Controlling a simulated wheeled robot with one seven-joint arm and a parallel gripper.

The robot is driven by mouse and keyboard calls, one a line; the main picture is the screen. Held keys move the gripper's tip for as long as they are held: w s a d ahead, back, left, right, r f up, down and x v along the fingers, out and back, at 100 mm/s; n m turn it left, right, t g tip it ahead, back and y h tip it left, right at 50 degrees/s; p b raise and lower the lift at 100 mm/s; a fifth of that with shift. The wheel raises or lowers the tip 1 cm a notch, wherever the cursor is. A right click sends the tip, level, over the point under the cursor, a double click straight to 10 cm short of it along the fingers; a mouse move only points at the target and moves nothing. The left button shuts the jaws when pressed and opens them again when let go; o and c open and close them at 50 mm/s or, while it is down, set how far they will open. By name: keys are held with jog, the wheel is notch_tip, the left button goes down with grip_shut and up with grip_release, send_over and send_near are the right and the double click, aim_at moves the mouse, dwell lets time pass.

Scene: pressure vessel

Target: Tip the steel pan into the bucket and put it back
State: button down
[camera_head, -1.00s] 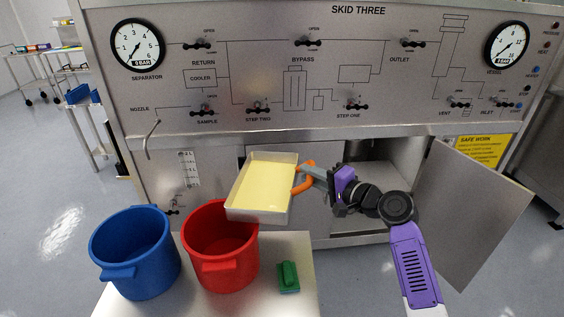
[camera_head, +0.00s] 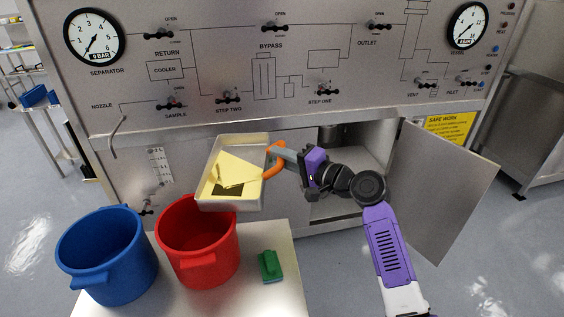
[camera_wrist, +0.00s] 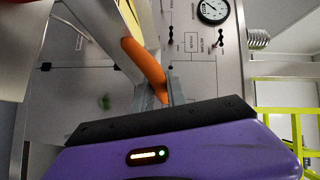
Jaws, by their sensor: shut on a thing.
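The steel pan (camera_head: 249,143) is a shallow grey rectangular tray with an orange handle (camera_head: 274,162). It is held in the air, with its near end over the back right rim of the red bucket (camera_head: 197,244). Yellow liquid (camera_head: 235,170) lies in it in an uneven shape, with a dark patch near the front and bare metal around. My gripper (camera_head: 280,153) is shut on the handle from the right. The handle (camera_wrist: 143,66) also shows between my fingers in the wrist view. A blue bucket (camera_head: 107,257) stands left of the red one. The bucket insides are mostly hidden.
The buckets and a green block-like thing (camera_head: 270,266) stand on a pale table (camera_head: 262,296). The skid panel (camera_head: 330,60) with valves and gauges rises behind. An open cabinet door (camera_head: 435,190) stands at the right, beside the open cabinet.

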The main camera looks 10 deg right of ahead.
jog(key=shift+s+a+r+n, duration=0.25)
jog(key=shift+r+n, duration=0.15)
jog(key=shift+r, duration=0.3)
jog(key=shift+s+a+r+n, duration=0.2)
jog(key=shift+r+n, duration=0.2)
jog(key=shift+r, duration=0.25)
jog(key=shift+s+a+r+n, duration=0.25)
jog(key=shift+r+n, duration=0.15)
jog(key=shift+r, duration=0.3)
jog(key=shift+a+r+t, duration=0.1)
jog(key=shift+t, duration=0.3)
jog(key=shift+s+a+r+n+b, duration=0.45)
jog(key=shift+s+a+n, duration=0.15)
jog(key=shift+n, duration=0.2)
jog(key=shift+r, duration=0.1)
jog(key=shift+s+a+r+n, duration=0.35)
jog(key=shift+a+r+n, duration=0.1)
jog(key=shift+r, duration=0.15)
jog(key=shift+s+a+r+n, duration=0.35)
jog(key=shift+a+r, duration=0.05)
jog(key=shift+r, duration=0.2)
jog(key=shift+s+a+r+n+t+b, duration=0.15)
jog(key=shift+s+a+n+b, duration=0.2)
jog(key=shift+s+a+n, duration=0.1)
jog(key=shift+s+a+r+n+t+b, duration=0.1)
jog(key=shift+s+a+n+t+b, duration=0.05)
jog(key=shift+s+a+n+b, duration=0.25)
